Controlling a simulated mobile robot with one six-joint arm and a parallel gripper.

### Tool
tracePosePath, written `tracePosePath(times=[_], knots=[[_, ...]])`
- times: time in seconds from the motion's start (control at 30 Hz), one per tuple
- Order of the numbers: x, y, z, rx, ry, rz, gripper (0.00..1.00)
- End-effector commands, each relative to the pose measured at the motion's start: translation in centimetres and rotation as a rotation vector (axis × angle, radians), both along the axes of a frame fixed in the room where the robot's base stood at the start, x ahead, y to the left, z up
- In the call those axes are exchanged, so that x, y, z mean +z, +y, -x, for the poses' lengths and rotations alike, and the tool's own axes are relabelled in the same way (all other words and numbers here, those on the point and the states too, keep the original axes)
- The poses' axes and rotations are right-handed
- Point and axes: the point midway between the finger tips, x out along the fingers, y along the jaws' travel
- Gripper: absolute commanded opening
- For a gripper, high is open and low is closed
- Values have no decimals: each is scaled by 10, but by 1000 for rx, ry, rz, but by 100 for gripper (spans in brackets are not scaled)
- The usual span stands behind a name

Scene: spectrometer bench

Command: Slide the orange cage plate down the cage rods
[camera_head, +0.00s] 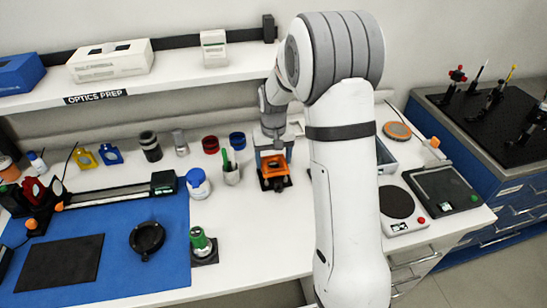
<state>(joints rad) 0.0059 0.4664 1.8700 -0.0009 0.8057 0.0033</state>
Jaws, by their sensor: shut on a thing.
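The orange cage plate (270,171) is in the middle of the white bench, right of the cup with the green stick. It lies low over a dark base (283,185). My gripper (273,157) reaches down from above and is shut on the orange cage plate. The cage rods cannot be made out at this size; the gripper and plate hide most of that spot. I cannot tell how high the plate sits above the base.
A cup (231,175), a white jar with a blue lid (198,184) and a green-topped part (202,243) stand to the left. A blue mat (120,285) covers the front left. A hotplate-like device (397,202) is at right. A shelf (180,76) runs behind.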

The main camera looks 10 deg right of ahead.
Motion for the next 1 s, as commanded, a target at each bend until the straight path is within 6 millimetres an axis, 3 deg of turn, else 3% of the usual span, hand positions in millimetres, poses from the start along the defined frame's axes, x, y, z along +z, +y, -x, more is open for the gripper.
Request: tracePosePath(times=[0.57,1.0], knots=[[-2,0,0,0,-1,0,43],[-14,0,0,0,0,0,43]])
